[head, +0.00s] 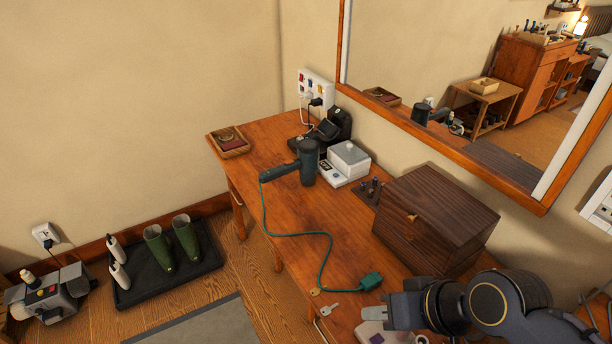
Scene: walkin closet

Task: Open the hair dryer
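The hair dryer (308,162) is dark grey-green and sits on the wooden table (285,205), left of a white device. Its green cord runs forward across the table to a green plug (371,281), which lies loose near the table's front part. My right gripper (382,315) comes in from the lower right, at the table's near end. It is close to the plug and well away from the dryer. My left gripper is out of view.
A brown wooden box (436,218) stands between my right arm and the wall. A white device (348,160) and a black stand (336,124) are behind the dryer. A wall outlet (316,87) has plugs in it. Keys (329,310) lie near the front edge. Boots (185,237) stand on the floor.

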